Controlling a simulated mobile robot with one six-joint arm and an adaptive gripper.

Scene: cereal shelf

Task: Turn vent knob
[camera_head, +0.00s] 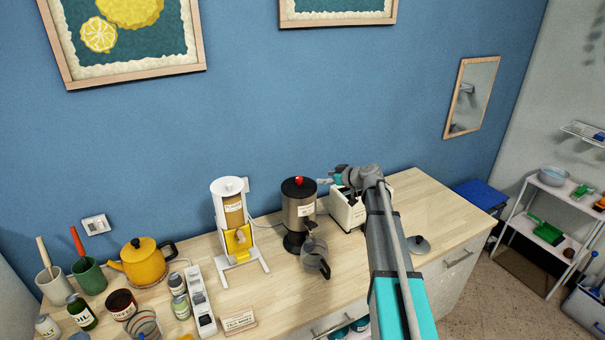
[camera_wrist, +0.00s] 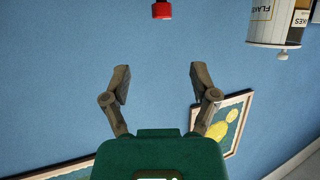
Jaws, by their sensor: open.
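A small red knob (camera_head: 299,181) sits on the black lid of a steel coffee urn (camera_head: 299,213) on the wooden counter. In the wrist view the red knob (camera_wrist: 161,10) is at the top edge, centred between my fingers but beyond their tips. My gripper (camera_wrist: 158,68) is open and empty, with blue wall showing between its fingers. In the head view my gripper (camera_head: 324,181) is just right of the knob at about its height, with a visible gap.
A white flakes dispenser (camera_head: 229,196) stands left of the urn; it shows upside down in the wrist view (camera_wrist: 273,30). A glass jug (camera_head: 315,262) stands before the urn. A white toaster-like box (camera_head: 345,212) stands beneath my wrist. A yellow kettle (camera_head: 146,262) is further left.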

